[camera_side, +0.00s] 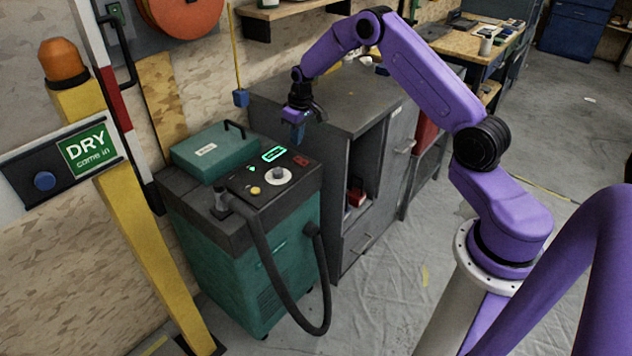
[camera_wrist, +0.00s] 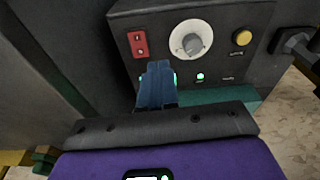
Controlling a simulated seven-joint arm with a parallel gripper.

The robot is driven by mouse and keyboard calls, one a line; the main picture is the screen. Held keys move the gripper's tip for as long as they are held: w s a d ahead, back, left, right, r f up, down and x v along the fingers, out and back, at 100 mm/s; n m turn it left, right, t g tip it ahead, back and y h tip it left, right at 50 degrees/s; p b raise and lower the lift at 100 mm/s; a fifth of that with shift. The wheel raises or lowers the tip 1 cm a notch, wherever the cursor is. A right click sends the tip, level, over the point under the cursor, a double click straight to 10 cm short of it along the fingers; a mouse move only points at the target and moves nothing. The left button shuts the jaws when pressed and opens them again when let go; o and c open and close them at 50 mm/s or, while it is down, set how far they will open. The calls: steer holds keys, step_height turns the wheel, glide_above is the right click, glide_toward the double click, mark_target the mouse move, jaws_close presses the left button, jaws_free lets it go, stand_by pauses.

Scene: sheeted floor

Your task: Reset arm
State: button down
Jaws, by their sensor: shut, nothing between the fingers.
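My purple arm reaches from the right over the green machine (camera_side: 275,270) in the side view. My gripper (camera_side: 298,136) hangs just above the back right part of the machine's black control panel (camera_side: 238,190). In the wrist view, the blue fingers of my gripper (camera_wrist: 156,66) are together with nothing between them. They cover part of the lit display. The panel's dial (camera_wrist: 192,42), red switch (camera_wrist: 138,44) and yellow button (camera_wrist: 242,37) show beyond them. Whether the fingertips touch the panel cannot be told.
A grey cabinet (camera_side: 385,165) stands close behind the machine. A black hose (camera_side: 268,250) loops down the machine's front. A yellow post (camera_side: 150,240) with a sign (camera_side: 88,150) stands at the left. The sheeted floor (camera_side: 385,285) is mostly clear between machine and arm base.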

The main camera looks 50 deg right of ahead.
steer(key=s+a+r+n, duration=0.3)
steer(key=s+a+r, duration=0.45)
steer(key=a, duration=0.25)
steer(key=s+a+r+n, duration=0.2)
steer(key=s+a+r, duration=0.5)
steer(key=a, duration=0.4)
steer(key=s+a+r+n+g, duration=0.1)
steer(key=s+n, duration=0.1)
steer(key=s, duration=0.6)
steer(key=s+a+r+n, duration=0.2)
steer(key=s, duration=0.7)
steer(key=s+d+n, duration=0.2)
steer(key=s+d, duration=0.2)
steer(key=s, duration=0.8)
steer(key=shift+s+d+f+n, duration=0.2)
steer(key=shift+d+n, duration=0.1)
steer(key=shift+n, duration=0.1)
